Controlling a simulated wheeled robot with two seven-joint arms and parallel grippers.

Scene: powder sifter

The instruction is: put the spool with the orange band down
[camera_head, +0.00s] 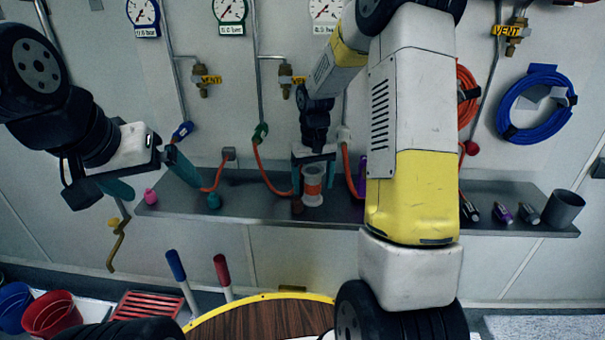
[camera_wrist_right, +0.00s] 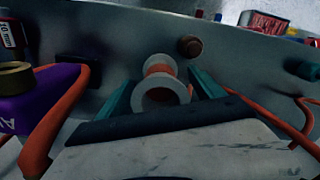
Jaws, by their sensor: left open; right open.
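The spool with the orange band (camera_head: 313,187), with pale flanges, stands upright on the metal shelf (camera_head: 250,204) against the wall. In the right wrist view the spool (camera_wrist_right: 161,97) shows its round flange with a hole towards the camera. My right gripper (camera_head: 313,173) is open around the spool, with one teal finger on each side. In the right wrist view a gap shows between the spool and the fingers of this gripper (camera_wrist_right: 162,82). My left gripper (camera_head: 150,178) is open and empty above the left end of the shelf.
Orange hoses (camera_head: 268,176) hang to the shelf on both sides of the spool. A purple object (camera_wrist_right: 45,100) is close to my right gripper. A dark cup (camera_head: 562,207) stands far right.

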